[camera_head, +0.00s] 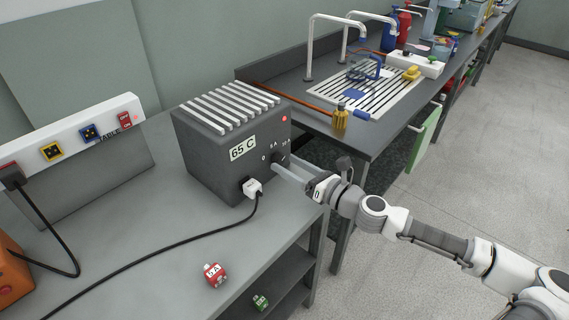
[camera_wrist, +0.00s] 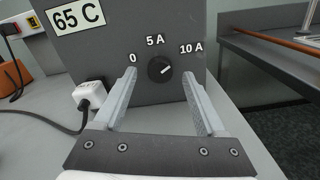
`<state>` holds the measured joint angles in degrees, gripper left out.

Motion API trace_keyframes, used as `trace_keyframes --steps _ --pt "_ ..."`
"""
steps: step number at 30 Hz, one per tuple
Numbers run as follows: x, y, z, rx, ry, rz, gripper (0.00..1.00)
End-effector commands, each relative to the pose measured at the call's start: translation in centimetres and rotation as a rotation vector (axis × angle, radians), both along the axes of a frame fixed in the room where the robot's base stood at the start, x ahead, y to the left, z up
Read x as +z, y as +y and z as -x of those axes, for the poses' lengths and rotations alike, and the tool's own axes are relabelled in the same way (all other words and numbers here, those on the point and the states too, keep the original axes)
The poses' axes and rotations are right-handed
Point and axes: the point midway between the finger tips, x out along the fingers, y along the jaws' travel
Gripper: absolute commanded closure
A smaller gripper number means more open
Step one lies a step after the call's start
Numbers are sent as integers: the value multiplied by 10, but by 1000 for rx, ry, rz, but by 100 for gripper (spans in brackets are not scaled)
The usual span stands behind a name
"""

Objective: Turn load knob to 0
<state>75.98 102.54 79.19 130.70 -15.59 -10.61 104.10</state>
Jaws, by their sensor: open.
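The load knob (camera_wrist: 160,69) is a small round black knob on the front of a dark grey box (camera_head: 200,150). Labels 0, 5 A and 10 A are arranged around it. In the wrist view its white mark points up and right, toward 10 A. In the head view the knob (camera_head: 277,157) is partly covered by my gripper. My gripper (camera_wrist: 162,82) is open, with one finger on each side of the knob. The fingers appear apart from the knob, and nothing is held. Whether the fingertips reach the panel is unclear.
A white plug (camera_head: 252,188) with a black cable sits in the box front, left of the knob. A label reading 65 C (camera_head: 243,148) is above. A power strip (camera_head: 75,138) stands at left.

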Motion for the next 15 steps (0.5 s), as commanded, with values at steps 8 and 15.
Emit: trace_keyframes --steps 8,15 --pt "0 13 -13 0 -1 1 26" --pt "0 14 -14 -1 -1 1 26"
